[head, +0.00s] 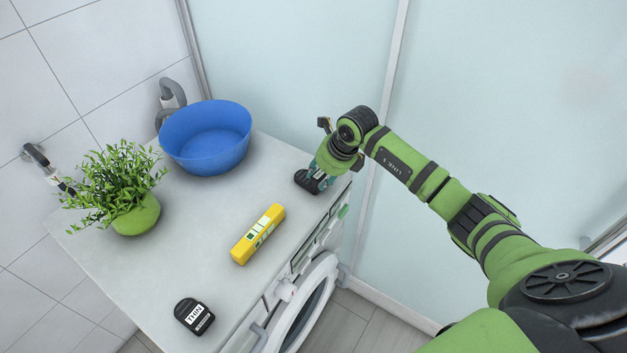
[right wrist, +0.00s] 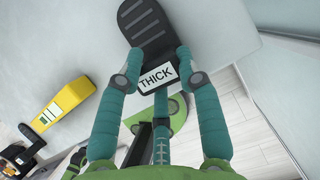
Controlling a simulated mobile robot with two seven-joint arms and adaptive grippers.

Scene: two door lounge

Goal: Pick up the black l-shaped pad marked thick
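The black L-shaped pad marked THICK (right wrist: 150,30) lies on the white counter at its far right edge, with its white label facing me in the right wrist view. It shows small and partly covered by the gripper in the head view (head: 307,181). My right gripper (right wrist: 158,62) is over the pad. Two teal fingers flank its sides and the third is just below the label. The fingers look spread; I cannot tell if they touch it. A similar pad marked THIN (head: 194,316) lies at the counter's near edge. My left gripper is not in view.
A yellow level-like block (head: 258,234) lies mid-counter (head: 190,230). A blue bowl (head: 206,138) stands at the back, and a green potted plant (head: 120,185) at the left. A round-doored appliance (head: 305,305) is below the counter. Glass panels stand behind the arm.

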